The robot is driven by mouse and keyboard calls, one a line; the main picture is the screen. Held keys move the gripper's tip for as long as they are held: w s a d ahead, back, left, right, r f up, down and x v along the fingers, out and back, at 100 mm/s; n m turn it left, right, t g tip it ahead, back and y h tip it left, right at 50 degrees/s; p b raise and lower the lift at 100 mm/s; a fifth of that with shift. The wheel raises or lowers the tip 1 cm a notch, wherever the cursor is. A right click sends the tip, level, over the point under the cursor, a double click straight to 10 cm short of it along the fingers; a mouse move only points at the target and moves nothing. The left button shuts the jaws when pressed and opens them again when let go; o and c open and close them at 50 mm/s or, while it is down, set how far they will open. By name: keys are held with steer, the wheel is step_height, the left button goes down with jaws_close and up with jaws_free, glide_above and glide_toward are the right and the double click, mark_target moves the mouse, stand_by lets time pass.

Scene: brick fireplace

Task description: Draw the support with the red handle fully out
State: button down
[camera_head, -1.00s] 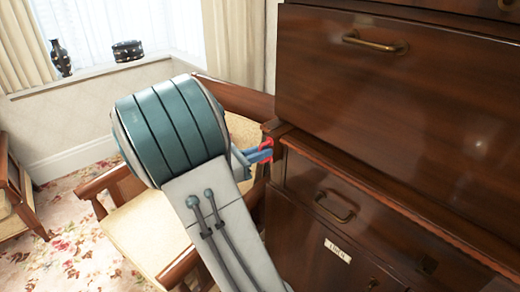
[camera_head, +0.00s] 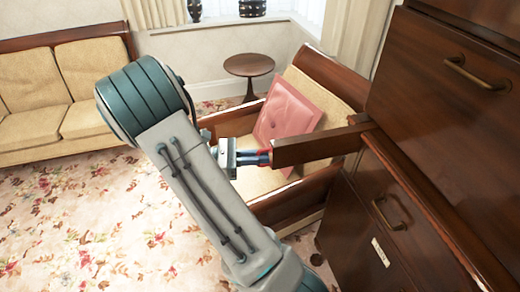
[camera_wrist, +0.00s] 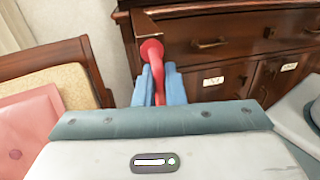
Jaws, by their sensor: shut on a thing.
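The support (camera_head: 318,146) is a dark wooden bar that sticks out of the cabinet's front, to the left in the head view. Its red handle (camera_wrist: 152,52) is on the bar's front end, and in the wrist view the end of the support (camera_wrist: 143,24) shows behind it. My gripper (camera_head: 264,157) is at the bar's end, its blue fingers shut on the red handle. The wrist view shows the blue fingers (camera_wrist: 159,85) on both sides of the handle's red grip. The bar's inner end is hidden inside the cabinet.
The dark wooden cabinet (camera_head: 440,120) has brass-handled drawers. An armchair (camera_head: 350,84) with a pink cushion (camera_head: 287,110) stands close behind the support. A round side table (camera_head: 249,66) and a sofa (camera_head: 60,95) are farther back. Carpet at the left is open.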

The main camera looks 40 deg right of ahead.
steer(key=shift+w+a, duration=0.1)
steer(key=shift+a, duration=0.15)
steer(key=c, duration=1.7)
jaws_free()
steer(key=shift+c, duration=0.2)
steer(key=shift+o, duration=0.3)
steer(key=shift+a, duration=0.25)
steer(key=shift+d, duration=0.1)
steer(key=v, duration=1.4)
steer(key=shift+b, duration=0.45)
steer(key=shift+d, duration=0.1)
